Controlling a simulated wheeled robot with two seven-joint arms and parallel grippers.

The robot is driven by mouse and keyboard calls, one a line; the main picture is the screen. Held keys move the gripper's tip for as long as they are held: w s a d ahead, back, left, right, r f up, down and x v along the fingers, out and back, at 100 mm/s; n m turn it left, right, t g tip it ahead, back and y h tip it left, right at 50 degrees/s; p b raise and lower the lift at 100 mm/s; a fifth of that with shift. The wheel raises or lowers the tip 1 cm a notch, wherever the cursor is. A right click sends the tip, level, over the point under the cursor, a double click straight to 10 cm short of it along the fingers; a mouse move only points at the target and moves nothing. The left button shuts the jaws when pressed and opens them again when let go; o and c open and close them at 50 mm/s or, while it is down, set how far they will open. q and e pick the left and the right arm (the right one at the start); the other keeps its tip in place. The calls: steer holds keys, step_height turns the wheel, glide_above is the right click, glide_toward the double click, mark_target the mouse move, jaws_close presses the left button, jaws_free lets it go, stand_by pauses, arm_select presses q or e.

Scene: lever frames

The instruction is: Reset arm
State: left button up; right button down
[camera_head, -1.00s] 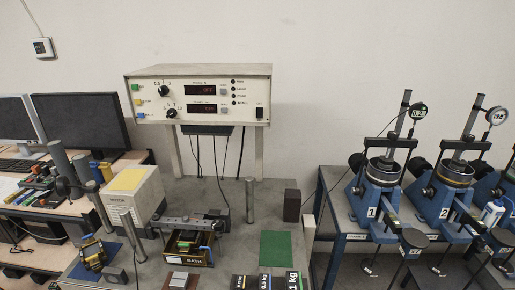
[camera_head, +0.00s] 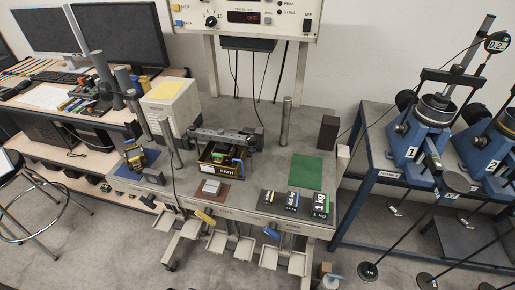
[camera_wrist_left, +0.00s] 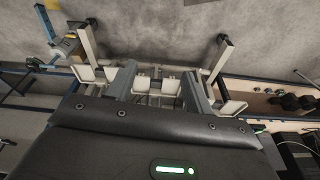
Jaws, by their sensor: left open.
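My left gripper (camera_wrist_left: 160,82) shows only in the left wrist view, where its two grey fingers stand apart with nothing held between them. Its dark body with a green light fills the lower part of that view. Pale trays or brackets and metal frame legs show beyond the fingers, apart from them as far as I can tell. Neither gripper shows in the head view, and my right gripper is in no view.
In the head view, a bench (camera_head: 245,200) carries a box marked BATH (camera_head: 225,168), a green mat (camera_head: 307,170) and black weights (camera_head: 295,201). Blue lever frames (camera_head: 418,138) stand on a table at right. A stool (camera_head: 30,205) stands at left. Grey floor is open in front.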

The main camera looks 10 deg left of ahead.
arm_select(q)
steer(key=s+a+f+b, duration=0.1)
steer(key=s+f, duration=0.5)
steer(key=f, duration=0.3)
steer(key=s+a+f+g+b, duration=0.1)
steer(key=s+f+b, duration=0.1)
steer(key=s+f, duration=0.4)
steer(key=s+a+f+b, duration=0.1)
steer(key=s+f, duration=0.5)
steer(key=f, duration=0.6)
steer(key=shift+s+f+g+b, duration=0.2)
steer(key=shift+f+g+b, duration=0.15)
steer(key=shift+b, duration=0.35)
steer(key=shift+a, duration=0.1)
